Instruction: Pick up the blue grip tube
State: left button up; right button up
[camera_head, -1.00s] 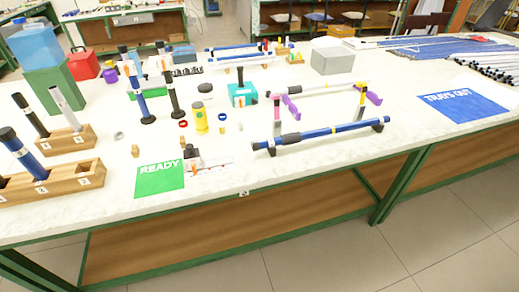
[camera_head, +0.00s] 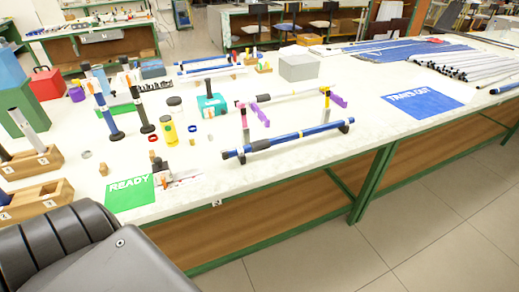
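A blue tube (camera_head: 310,135) with a dark grip section and dark ends lies level across a low stand near the table's front edge. Another blue tube (camera_head: 104,115) with dark ends stands upright further left. I cannot tell which of these the task calls the blue grip tube. The blue tube seen earlier in the front wooden block (camera_head: 40,202) at the left does not show clearly now. Neither of my grippers is in view. A dark grey part of my own body fills the lower left corner.
A green READY card (camera_head: 130,193) and a blue TRAYS OUT mat (camera_head: 424,103) lie on the white table. A yellow bottle (camera_head: 168,130), a teal box (camera_head: 212,106) and a grey box (camera_head: 298,67) stand among small parts.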

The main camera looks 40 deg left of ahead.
aim_at(237, 151)
jog(key=i, duration=1.25)
jog(key=u, duration=2)
